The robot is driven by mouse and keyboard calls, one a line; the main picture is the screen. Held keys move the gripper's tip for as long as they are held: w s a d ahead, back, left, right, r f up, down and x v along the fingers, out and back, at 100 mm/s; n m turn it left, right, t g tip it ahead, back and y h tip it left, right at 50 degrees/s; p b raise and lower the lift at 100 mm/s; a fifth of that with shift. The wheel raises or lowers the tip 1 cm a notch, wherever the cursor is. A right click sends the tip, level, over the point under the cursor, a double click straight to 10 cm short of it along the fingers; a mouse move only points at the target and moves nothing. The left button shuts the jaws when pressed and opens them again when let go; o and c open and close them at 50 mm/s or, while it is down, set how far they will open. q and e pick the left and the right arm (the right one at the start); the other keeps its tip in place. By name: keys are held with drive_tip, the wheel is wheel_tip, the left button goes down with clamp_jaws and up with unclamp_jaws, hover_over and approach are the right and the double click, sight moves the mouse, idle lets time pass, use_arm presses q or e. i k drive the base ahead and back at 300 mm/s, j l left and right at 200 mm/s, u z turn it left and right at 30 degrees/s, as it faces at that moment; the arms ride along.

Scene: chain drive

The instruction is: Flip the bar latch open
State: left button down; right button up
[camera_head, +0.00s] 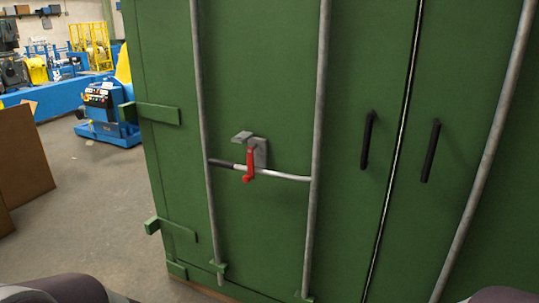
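The bar latch is on the left door of a green container. Its red latch piece (250,166) hangs down from a grey bracket (257,150) and crosses in front of the horizontal handle bar (285,176). Neither gripper is in view; only parts of my arms show at the bottom left and bottom right edges.
Two black door handles (367,140) and (430,150) flank the gap between the doors. Green hinge brackets (152,113) stick out at the container's left edge. Brown panels (22,155) stand at the far left. Grey floor (100,215) left of the container is clear.

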sight(248, 177)
drive_tip(key=i+z, duration=0.15)
drive_tip(key=i, duration=0.35)
drive_tip(key=i+j+z, duration=0.15)
drive_tip(key=i, duration=0.35)
drive_tip(key=i+j+z, duration=0.15)
drive_tip(key=i, duration=0.3)
drive_tip(key=i+j+z, duration=0.15)
drive_tip(key=i, duration=0.35)
drive_tip(key=j, duration=0.1)
